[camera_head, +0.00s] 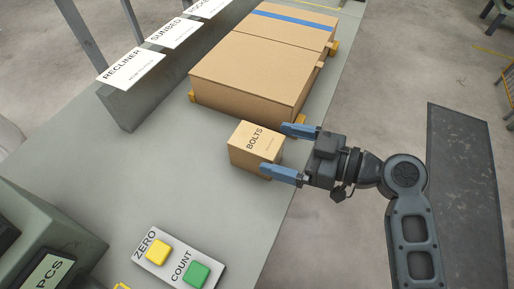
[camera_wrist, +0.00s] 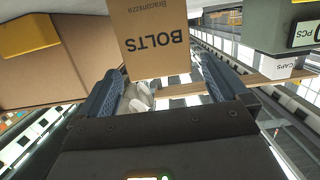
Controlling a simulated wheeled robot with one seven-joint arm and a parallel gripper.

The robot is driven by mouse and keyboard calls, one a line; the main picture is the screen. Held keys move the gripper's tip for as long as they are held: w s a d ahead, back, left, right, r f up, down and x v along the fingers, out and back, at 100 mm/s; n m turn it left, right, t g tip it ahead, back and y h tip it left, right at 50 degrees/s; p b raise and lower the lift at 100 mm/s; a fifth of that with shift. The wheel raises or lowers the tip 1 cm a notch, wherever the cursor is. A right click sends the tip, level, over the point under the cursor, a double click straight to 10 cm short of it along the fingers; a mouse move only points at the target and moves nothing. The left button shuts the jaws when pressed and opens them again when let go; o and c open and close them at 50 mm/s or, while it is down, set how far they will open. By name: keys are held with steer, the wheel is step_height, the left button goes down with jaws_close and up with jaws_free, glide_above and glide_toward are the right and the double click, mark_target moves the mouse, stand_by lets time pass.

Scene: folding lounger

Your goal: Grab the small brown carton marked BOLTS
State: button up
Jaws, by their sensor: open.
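The small brown carton marked BOLTS (camera_head: 255,148) stands on the grey bench near its right edge, just in front of the large cardboard box. In the wrist view the BOLTS carton (camera_wrist: 158,45) shows ahead, between the two finger directions. My gripper (camera_head: 282,152) has blue fingers and is open. One finger is at the carton's far side and the other at its near side, by its right end. In the wrist view my gripper (camera_wrist: 158,80) has its fingers apart with nothing held. I cannot tell whether either finger touches the carton.
The large cardboard box (camera_head: 255,65) lies close behind the carton. A panel with ZERO and COUNT buttons (camera_head: 178,262) and a PCS display unit (camera_head: 45,255) are at the front. Label cards (camera_head: 133,68) stand at the left. The bench (camera_head: 175,170) is clear left of the carton.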

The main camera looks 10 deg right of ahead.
mark_target(257, 139)
steer(key=p+x, duration=0.1)
steer(key=x, duration=0.4)
steer(key=shift+w+a+r+p, duration=0.1)
steer(key=shift+p, duration=0.2)
steer(key=shift+w+a+f, duration=0.2)
steer(key=shift+a, duration=0.2)
steer(key=c, duration=1.4)
